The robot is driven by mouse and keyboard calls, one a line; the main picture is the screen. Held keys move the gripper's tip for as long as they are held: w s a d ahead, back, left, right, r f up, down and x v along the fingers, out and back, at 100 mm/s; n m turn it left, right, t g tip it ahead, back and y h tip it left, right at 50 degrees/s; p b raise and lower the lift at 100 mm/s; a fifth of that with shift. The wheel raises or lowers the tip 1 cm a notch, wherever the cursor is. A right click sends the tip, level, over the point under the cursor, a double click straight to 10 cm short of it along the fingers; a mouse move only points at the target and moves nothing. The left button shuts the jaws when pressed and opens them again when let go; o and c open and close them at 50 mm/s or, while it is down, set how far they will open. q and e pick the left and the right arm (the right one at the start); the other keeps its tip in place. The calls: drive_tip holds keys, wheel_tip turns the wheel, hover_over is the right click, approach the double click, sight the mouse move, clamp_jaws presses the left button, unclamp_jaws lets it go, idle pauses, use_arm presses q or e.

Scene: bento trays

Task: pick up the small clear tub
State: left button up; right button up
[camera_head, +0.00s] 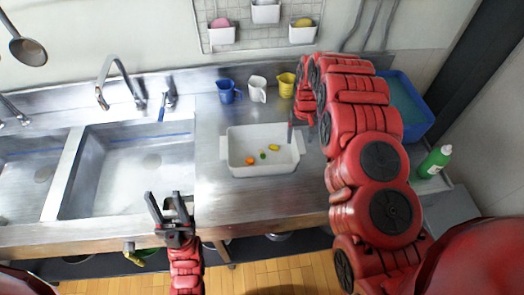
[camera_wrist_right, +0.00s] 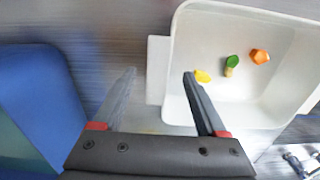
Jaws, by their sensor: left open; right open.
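I cannot make out a small clear tub for certain in either view. A large white tub (camera_head: 237,165) with handles stands on the steel counter and holds small orange, green and yellow food pieces. It also shows in the right wrist view (camera_wrist_right: 182,45). My right gripper (camera_head: 298,128) is open beside its right edge. In the right wrist view the open fingers (camera_wrist_right: 159,78) point at the tub's near side, one finger over its edge. Nothing is clearly held between them. My left gripper (camera_head: 165,200) is open and empty at the counter's front edge, before the sink.
A blue bin (camera_head: 428,125) stands to the right, also at the left of the right wrist view (camera_wrist_right: 40,70). Blue (camera_head: 227,92), white (camera_head: 257,90) and yellow (camera_head: 286,85) cups stand behind the tub. A green bottle (camera_head: 435,162) is far right. The sink (camera_head: 130,170) is left.

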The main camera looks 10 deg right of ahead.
sight(300, 142)
drive_tip(key=shift+s+d+f+p, duration=0.1)
drive_tip(key=shift+f+p, duration=0.55)
drive_tip(key=shift+f, duration=0.9)
clamp_jaws()
